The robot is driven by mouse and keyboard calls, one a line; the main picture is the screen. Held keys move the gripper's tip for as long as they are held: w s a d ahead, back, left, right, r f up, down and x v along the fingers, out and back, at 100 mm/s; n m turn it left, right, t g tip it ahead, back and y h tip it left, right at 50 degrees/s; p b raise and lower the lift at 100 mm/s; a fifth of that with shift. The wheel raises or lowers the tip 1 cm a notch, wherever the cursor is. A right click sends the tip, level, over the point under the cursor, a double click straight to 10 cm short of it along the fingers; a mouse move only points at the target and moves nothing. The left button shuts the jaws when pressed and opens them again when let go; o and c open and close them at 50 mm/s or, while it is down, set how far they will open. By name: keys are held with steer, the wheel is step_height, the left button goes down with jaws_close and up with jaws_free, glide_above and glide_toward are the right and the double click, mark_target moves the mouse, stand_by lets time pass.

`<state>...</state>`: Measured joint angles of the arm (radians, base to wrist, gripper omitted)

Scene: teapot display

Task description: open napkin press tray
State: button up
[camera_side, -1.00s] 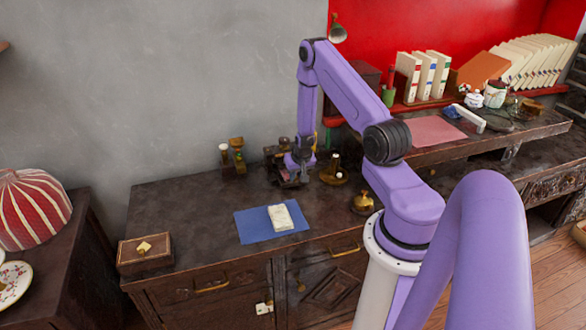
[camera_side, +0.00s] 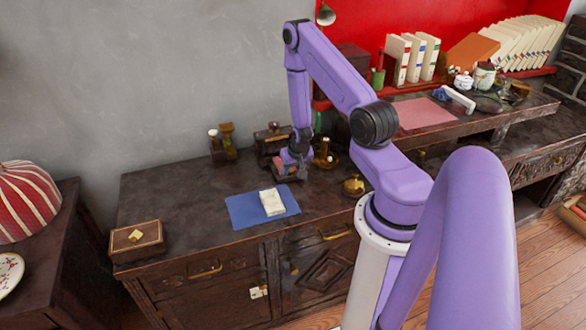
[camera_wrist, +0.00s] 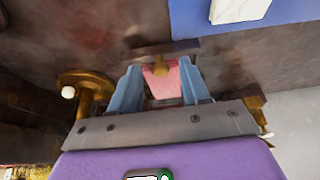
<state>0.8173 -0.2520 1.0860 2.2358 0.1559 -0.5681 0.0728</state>
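The napkin press (camera_side: 268,139) is a dark wooden device at the back of the cabinet top. Its low tray (camera_side: 287,174), with a pink lining or cloth (camera_side: 283,166), shows in front of it. In the wrist view, a brass knob (camera_wrist: 161,64) stands on the tray's dark front edge (camera_wrist: 178,46), with pink (camera_wrist: 162,84) behind it. My gripper (camera_wrist: 159,67) is open, with its two pale blue fingers on either side of the knob and a visible gap. In the side view, my gripper (camera_side: 295,157) is low over the tray and partly hides it.
A blue cloth (camera_side: 238,213) with a folded white napkin (camera_side: 272,202) lies in front of the tray. Brass pieces (camera_side: 323,155) and a small brass pot (camera_side: 354,185) stand to the right. Bottles (camera_side: 222,143) stand left. A wooden box (camera_side: 137,241) sits at the left edge.

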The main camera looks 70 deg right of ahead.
steer(key=v, duration=1.2)
stand_by(0.5)
steer(key=shift+w, duration=0.1)
